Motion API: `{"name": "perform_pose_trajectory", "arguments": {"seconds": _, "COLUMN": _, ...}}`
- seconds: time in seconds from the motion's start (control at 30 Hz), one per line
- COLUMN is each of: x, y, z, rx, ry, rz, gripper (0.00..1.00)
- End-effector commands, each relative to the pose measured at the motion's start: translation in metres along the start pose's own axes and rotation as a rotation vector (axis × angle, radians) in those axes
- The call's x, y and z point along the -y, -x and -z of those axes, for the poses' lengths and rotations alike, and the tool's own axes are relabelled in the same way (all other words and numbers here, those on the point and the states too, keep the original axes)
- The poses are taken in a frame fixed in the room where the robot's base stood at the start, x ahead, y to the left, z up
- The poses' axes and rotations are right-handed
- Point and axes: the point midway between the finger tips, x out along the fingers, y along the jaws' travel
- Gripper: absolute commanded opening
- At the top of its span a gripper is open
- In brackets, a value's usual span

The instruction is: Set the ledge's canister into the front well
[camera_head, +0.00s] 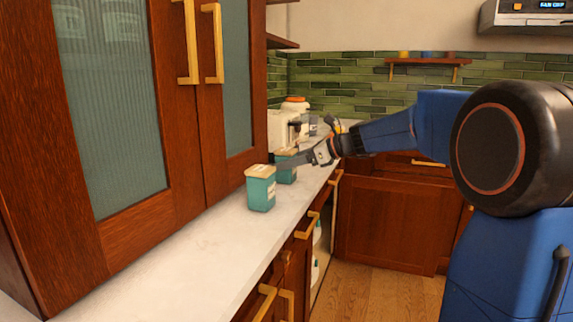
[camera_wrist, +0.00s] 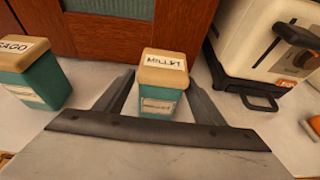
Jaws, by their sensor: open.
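A teal canister (camera_wrist: 158,99) with a tan lid labelled "MILLET" stands upright on the pale counter, between the fingers of my gripper (camera_wrist: 159,84) in the wrist view. The fingers are open, one on each side, with small gaps visible. In the head view my gripper (camera_head: 293,162) reaches over the counter and partly hides this canister (camera_head: 287,172). A second teal canister (camera_head: 261,190), labelled "SAGO" in the wrist view (camera_wrist: 34,84), stands nearer the camera. I cannot make out a front well in either view.
A cream appliance (camera_wrist: 270,50) with a black lever and handle stands right of the MILLET canister in the wrist view. Wood cabinets with glass doors (camera_head: 110,120) rise behind the canisters. The counter (camera_head: 205,250) is clear toward the camera. A small wall shelf (camera_head: 428,61) holds little items.

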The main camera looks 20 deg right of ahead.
Motion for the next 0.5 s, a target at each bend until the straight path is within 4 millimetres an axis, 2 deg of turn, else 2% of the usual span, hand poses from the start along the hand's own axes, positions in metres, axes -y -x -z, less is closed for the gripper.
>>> {"name": "perform_pose_trajectory", "arguments": {"seconds": 0.5, "x": 0.001, "y": 0.089, "z": 0.000, "rx": 0.000, "ry": 0.000, "rz": 0.004, "gripper": 0.63}}
